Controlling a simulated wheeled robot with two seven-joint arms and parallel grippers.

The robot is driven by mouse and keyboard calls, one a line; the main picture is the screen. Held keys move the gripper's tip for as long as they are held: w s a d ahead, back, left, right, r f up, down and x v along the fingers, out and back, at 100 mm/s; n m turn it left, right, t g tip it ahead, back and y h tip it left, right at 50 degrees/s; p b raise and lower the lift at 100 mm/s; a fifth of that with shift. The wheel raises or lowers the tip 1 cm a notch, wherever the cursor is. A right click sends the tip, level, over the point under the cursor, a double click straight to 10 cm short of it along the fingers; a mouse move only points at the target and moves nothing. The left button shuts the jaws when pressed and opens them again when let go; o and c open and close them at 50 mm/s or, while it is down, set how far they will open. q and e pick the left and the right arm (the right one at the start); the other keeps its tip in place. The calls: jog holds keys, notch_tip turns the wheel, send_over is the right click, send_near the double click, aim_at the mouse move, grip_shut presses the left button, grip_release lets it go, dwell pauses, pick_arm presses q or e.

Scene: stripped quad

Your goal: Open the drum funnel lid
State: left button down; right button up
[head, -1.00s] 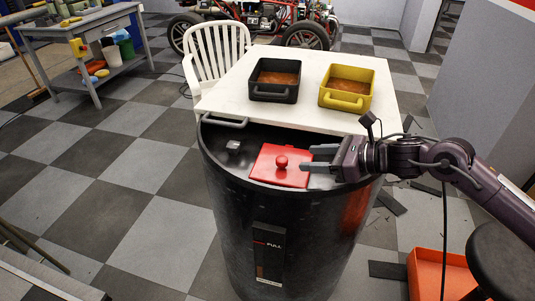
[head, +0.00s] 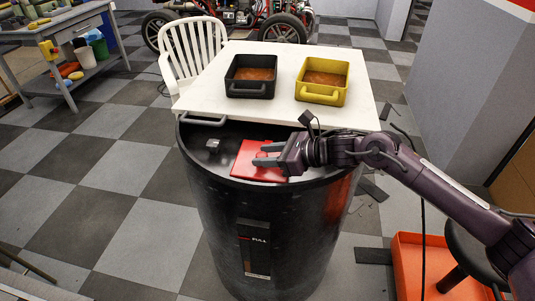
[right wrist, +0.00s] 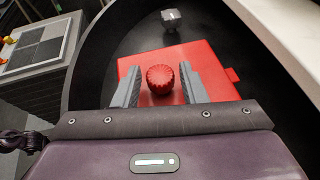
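The black drum (head: 265,225) stands in front of the white table. Its funnel lid (head: 245,171), a flat red square plate, lies on the dark drum top and looks closed. My right gripper (head: 262,154) is low over the lid. In the right wrist view, the lid's round red knob (right wrist: 160,78) sits between the two grey fingers of my right gripper (right wrist: 161,85). The fingers are apart, with a visible gap on each side of the knob. In the head view the gripper mostly hides the knob. My left gripper is out of view.
A white table (head: 225,106) adjoins the drum's far side, carrying a black tray (head: 250,88) and a yellow tray (head: 322,92). A white chair (head: 190,50) stands behind left. An orange bin (head: 435,270) and a dark stool (head: 470,255) are at right.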

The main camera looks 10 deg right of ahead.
aim_at(271, 154)
grip_shut()
jog(key=shift+r, duration=0.1)
jog(key=shift+w+d+r+m+g, duration=0.1)
jog(key=shift+w+r+m+g, duration=0.3)
jog(key=shift+r, duration=0.2)
jog(key=shift+w+d+r+m+g, duration=0.1)
jog(key=shift+w+r+m+g, duration=0.2)
jog(key=shift+r+m, duration=0.25)
jog(key=shift+w+d+r+m+g+y+b, duration=0.15)
jog(key=shift+w+d+r+m+g+b, duration=0.05)
jog(key=shift+w+r+m+g+b, duration=0.25)
jog(key=shift+w+d+r+m+g+y+b, duration=0.2)
jog(key=shift+w+r+m+g, duration=0.15)
jog(key=shift+w+r+m, duration=0.2)
jog(key=shift+w+d+r, duration=0.1)
jog(key=shift+w+r, duration=0.2)
jog(key=shift+r, duration=0.05)
jog(key=shift+w+r+b, duration=0.1)
jog(key=shift+b, duration=0.2)
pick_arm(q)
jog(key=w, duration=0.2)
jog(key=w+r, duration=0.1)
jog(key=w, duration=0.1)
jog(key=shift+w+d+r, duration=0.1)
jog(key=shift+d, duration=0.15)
